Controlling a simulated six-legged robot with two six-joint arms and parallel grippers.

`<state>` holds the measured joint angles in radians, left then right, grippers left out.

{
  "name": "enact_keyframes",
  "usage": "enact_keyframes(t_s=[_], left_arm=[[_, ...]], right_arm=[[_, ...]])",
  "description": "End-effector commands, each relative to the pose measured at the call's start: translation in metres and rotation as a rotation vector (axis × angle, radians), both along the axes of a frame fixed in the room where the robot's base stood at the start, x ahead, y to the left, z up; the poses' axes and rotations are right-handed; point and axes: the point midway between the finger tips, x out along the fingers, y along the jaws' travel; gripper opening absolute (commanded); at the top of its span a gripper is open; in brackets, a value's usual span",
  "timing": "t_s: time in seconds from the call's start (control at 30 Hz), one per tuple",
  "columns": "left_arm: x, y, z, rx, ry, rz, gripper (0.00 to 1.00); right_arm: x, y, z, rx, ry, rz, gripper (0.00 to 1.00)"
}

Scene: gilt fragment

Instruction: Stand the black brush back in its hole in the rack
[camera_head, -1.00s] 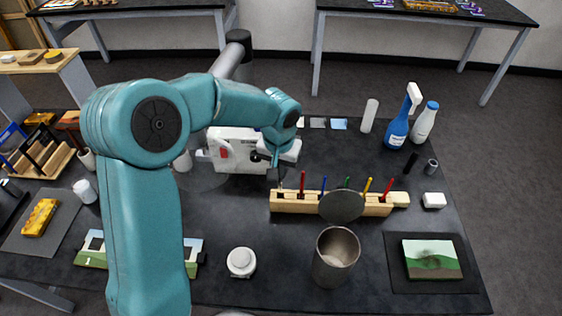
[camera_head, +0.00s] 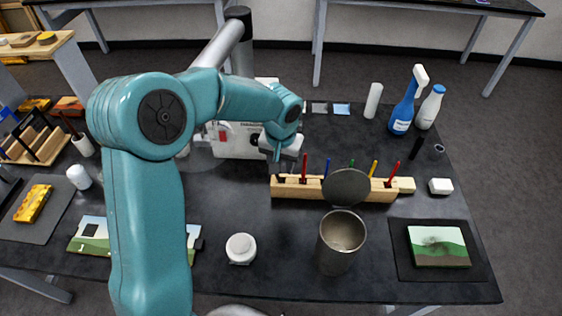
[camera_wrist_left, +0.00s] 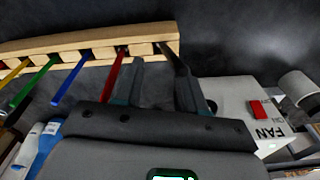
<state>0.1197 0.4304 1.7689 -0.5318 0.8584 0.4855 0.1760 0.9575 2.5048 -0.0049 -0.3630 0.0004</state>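The pale wooden rack (camera_head: 330,190) stands mid-table with red, blue, green and yellow brushes upright in it. My left gripper (camera_head: 283,163) is over the rack's left end. In the left wrist view its two dark fingers (camera_wrist_left: 155,72) are apart, with the rack (camera_wrist_left: 90,45) beyond them. A thin dark shaft, apparently the black brush (camera_wrist_left: 168,54), runs from the end hole towards the right-hand finger. It overlaps that finger in view, so I cannot tell whether they touch. The brush's lower end is hidden in or behind the rack. My right gripper is not in view.
A white fan unit (camera_head: 238,142) is behind my left gripper. A red brush (camera_wrist_left: 112,83) stands close to the left-hand finger.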

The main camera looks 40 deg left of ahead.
Motion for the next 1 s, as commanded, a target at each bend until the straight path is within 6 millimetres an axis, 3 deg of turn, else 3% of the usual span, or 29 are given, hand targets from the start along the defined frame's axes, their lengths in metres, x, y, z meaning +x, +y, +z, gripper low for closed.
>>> enact_keyframes(t_s=[0.27,0.37,0.73,1.0], left_arm=[[0.000,0.000,0.008,0.001,-0.003,0.001,0.40],[-0.001,-0.001,0.025,0.000,-0.005,0.000,0.40],[-0.010,-0.007,0.121,0.000,-0.005,0.000,0.40],[-0.014,-0.009,0.157,-0.001,0.001,0.000,0.40]], right_arm=[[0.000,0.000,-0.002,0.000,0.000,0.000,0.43],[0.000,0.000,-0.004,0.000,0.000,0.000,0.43],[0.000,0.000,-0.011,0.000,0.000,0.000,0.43],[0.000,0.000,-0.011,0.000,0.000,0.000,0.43]])
